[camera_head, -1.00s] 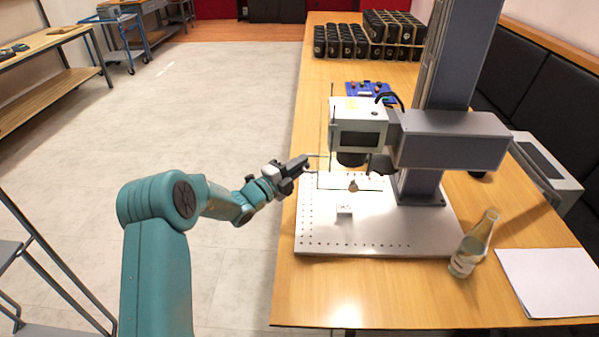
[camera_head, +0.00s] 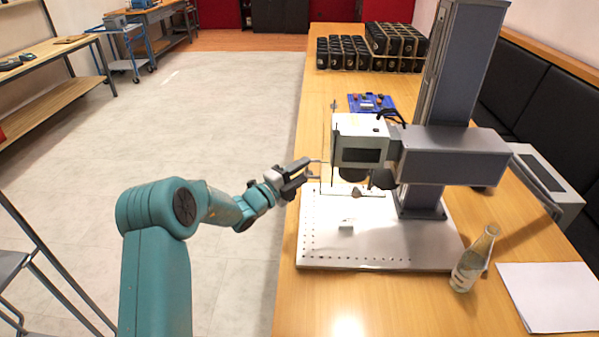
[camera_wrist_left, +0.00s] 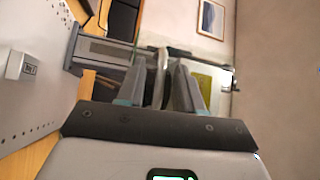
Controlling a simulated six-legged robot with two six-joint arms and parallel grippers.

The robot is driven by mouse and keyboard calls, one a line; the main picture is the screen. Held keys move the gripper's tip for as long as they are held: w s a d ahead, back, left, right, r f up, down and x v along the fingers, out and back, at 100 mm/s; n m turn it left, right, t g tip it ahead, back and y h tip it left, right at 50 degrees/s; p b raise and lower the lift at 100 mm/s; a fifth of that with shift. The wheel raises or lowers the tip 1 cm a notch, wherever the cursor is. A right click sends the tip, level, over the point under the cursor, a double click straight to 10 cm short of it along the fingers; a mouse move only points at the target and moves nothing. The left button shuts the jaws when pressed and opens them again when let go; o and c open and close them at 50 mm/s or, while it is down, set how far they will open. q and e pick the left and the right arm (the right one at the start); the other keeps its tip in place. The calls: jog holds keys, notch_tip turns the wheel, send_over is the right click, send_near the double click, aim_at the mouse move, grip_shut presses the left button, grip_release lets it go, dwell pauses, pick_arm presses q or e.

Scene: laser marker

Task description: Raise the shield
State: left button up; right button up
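The shield is a clear pane with a thin dark frame (camera_head: 333,130) around the laser marker's white head (camera_head: 360,145). Its lower edge hangs just above the perforated base plate (camera_head: 430,243). A thin bracket-like handle (camera_head: 315,162) sticks out from its left side. My left gripper (camera_head: 306,172) is at this handle, its two fingers apart. In the left wrist view the fingers (camera_wrist_left: 160,88) stand on either side of a pale narrow piece, and contact cannot be made out. My right gripper is not in view.
A small white block (camera_head: 346,224) sits on the base plate; it also shows in the left wrist view (camera_wrist_left: 22,67). Black containers (camera_head: 370,48) and a blue tray (camera_head: 371,103) stand behind.

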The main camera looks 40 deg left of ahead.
pick_arm(q)
jog(key=b+v, duration=0.1)
jog(key=v, duration=1.5)
jog(key=shift+b, duration=0.35)
jog(key=shift+s, duration=0.15)
